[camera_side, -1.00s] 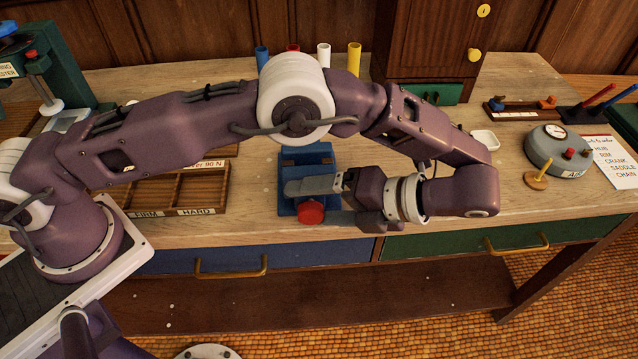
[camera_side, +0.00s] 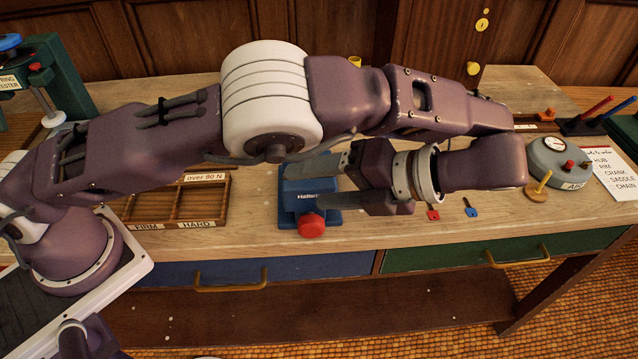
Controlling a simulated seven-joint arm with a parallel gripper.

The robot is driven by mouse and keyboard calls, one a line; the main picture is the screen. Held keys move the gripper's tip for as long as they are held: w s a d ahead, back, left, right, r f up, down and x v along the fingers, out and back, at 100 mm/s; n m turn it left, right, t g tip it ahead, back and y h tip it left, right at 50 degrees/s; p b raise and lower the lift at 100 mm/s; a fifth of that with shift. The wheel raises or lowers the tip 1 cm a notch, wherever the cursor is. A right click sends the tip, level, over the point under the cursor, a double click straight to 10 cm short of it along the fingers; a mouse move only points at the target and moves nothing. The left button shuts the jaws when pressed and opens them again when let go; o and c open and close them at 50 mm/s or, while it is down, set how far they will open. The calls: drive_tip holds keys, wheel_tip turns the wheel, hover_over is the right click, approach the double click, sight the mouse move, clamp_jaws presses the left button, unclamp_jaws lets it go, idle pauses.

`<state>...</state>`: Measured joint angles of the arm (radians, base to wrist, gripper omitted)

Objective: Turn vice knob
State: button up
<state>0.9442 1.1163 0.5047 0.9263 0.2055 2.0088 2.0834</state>
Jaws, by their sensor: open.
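The blue vice (camera_side: 309,214) stands at the front edge of the bench, left of the drawer divide. My gripper (camera_side: 297,172) is raised over the vice, above and behind the knob, pointing left. The gripper is apart from the knob and holds nothing that I can see.
A wooden tray (camera_side: 182,205) with compartments lies left of the vice. Small red (camera_side: 433,214) and blue (camera_side: 472,211) pieces lie to the right. A round grey gauge unit (camera_side: 562,165) and a peg stand (camera_side: 536,193) stand farther right.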

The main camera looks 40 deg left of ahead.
sight(312, 220)
drive_tip(key=shift+w+a+f+h, duration=0.1)
drive_tip(key=shift+a+h, duration=0.1)
drive_tip(key=shift+h, duration=0.1)
drive_tip(key=h, duration=0.1)
drive_tip(key=f+h, duration=0.1)
drive_tip(key=h, duration=0.2)
drive_tip(key=shift+a+f+t, duration=0.35)
drive_tip(key=shift+t, duration=0.05)
drive_tip(key=h, duration=0.2)
drive_tip(key=f+n+t+h, duration=0.1)
drive_tip(key=h, duration=0.1)
drive_tip(key=shift+d, duration=0.15)
drive_tip(key=shift+s+r+n+t+h, duration=0.15)
drive_tip(key=shift+s+n+t+h, duration=0.15)
drive_tip(key=shift+n+t+h, duration=0.6)
drive_tip(key=shift+h, duration=0.3)
drive_tip(key=f, duration=0.7)
drive_tip(key=shift+s+a+f, duration=0.1)
drive_tip(key=shift+a, duration=0.15)
drive_tip(key=c, duration=1.4)
